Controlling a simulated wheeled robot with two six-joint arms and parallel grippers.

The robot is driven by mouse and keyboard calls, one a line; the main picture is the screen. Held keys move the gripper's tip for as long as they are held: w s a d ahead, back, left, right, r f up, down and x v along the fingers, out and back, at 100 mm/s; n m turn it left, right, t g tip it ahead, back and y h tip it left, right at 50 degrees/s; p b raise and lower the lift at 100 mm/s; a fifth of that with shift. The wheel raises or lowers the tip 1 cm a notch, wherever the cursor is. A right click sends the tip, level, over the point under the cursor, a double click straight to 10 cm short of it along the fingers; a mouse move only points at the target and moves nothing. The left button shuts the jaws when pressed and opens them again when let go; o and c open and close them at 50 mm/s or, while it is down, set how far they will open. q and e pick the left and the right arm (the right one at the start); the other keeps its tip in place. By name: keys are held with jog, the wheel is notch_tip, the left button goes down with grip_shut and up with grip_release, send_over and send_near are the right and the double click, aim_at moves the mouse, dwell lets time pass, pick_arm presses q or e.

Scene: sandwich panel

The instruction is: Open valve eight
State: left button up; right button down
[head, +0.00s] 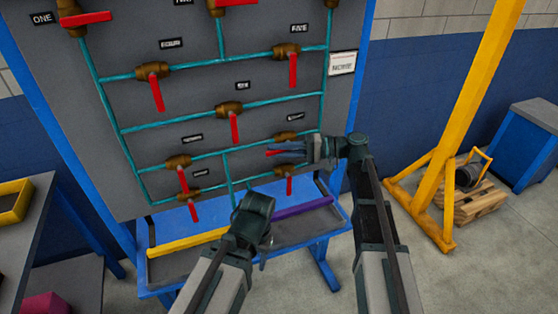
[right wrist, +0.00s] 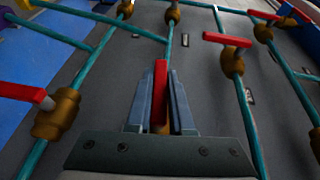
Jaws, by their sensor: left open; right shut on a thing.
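The grey panel (head: 90,120) carries teal pipes with brass valves and red handles. My right gripper (head: 288,150) is at the panel's lower right, shut on a red handle (head: 272,153) of a partly hidden brass valve (head: 288,137). In the right wrist view this handle (right wrist: 161,85) stands between the two fingers and lies roughly along its pipe. The label above this valve (head: 295,117) is too blurred to read, so I cannot confirm it is eight. My left gripper (head: 265,243) is open, low in front of the panel's tray, mostly hidden by its own wrist.
Nearby are a middle valve (head: 229,110) with its handle hanging down and a lower valve (head: 178,162). A blue stand tray (head: 165,270) holds yellow and purple bars below. A yellow post (head: 470,110) and a pallet (head: 468,203) stand at right.

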jog(key=shift+s+y+b, duration=0.1)
jog(key=shift+y+b, duration=0.4)
jog(key=shift+b, duration=0.1)
jog(key=shift+r, duration=0.15)
jog(key=c, duration=0.8)
grip_release()
jog(key=d, duration=1.3)
jog(key=shift+s+d, duration=0.25)
jog(key=shift+d, duration=0.15)
